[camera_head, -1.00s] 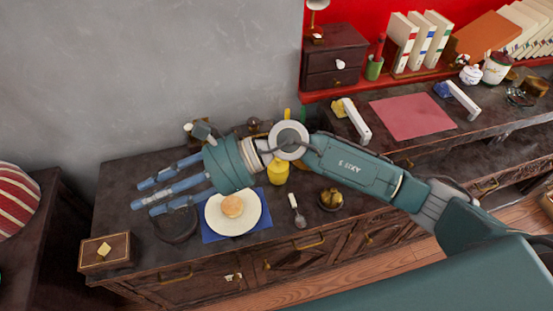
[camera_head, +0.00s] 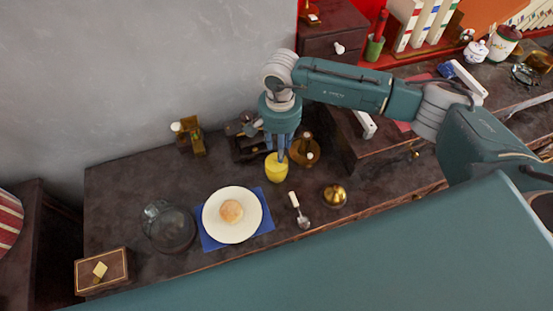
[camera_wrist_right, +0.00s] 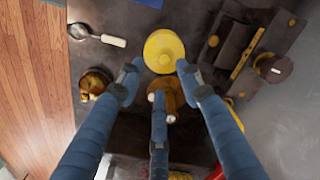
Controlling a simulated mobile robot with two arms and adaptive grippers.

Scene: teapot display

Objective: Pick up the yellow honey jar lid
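The yellow honey jar (camera_head: 278,168) stands on the dark counter. Its round yellow lid with a small raised centre (camera_wrist_right: 163,50) faces up in the right wrist view. My right gripper (camera_head: 282,147) points down from above the jar, with fingers overlapping its top in the head view. In the wrist view the right gripper (camera_wrist_right: 157,78) is open. Its two outer fingertips are spread on either side of the lid's near edge, and the third finger lies below it in the picture. I cannot tell whether any finger touches the lid. My left gripper is out of view.
A brown jar (camera_head: 304,151) stands close behind-right of the honey jar. A white plate with a bun (camera_head: 231,211), a spoon (camera_head: 299,211), a golden domed pot (camera_head: 334,196) and a glass vessel (camera_head: 168,228) are nearby. A dark rack (camera_head: 247,147) stands behind.

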